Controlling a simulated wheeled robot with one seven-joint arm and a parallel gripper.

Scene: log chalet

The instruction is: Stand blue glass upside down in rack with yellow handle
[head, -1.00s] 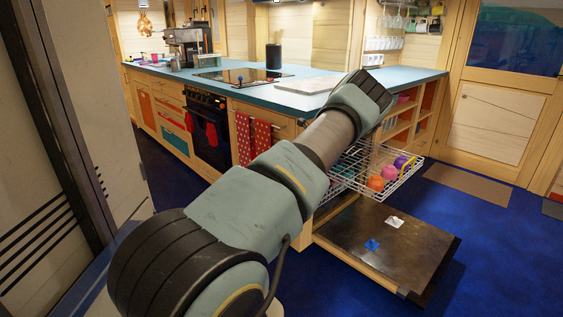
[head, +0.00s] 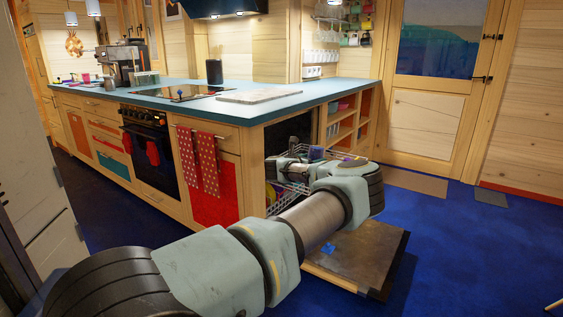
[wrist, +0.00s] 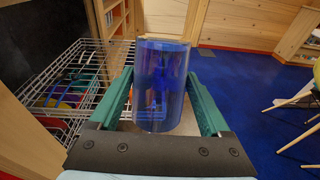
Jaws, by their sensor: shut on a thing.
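The blue glass (wrist: 163,85) is see-through and dark blue. In the wrist view it stands lengthwise between the two green fingers of my gripper (wrist: 160,78), which is shut on it. I cannot tell which end is its mouth. In the head view the rack (head: 291,187) is pulled out below the counter, partly hidden by my arm. I cannot clearly make out its yellow handle or the glass there.
Coloured dishes (wrist: 72,85) sit in the wire racks. A dark open door panel (head: 362,254) lies low in front of the cabinet. The counter (head: 300,97) runs above. Open blue floor (head: 450,240) is free to the right; chairs (wrist: 300,95) stand at the wrist view's right.

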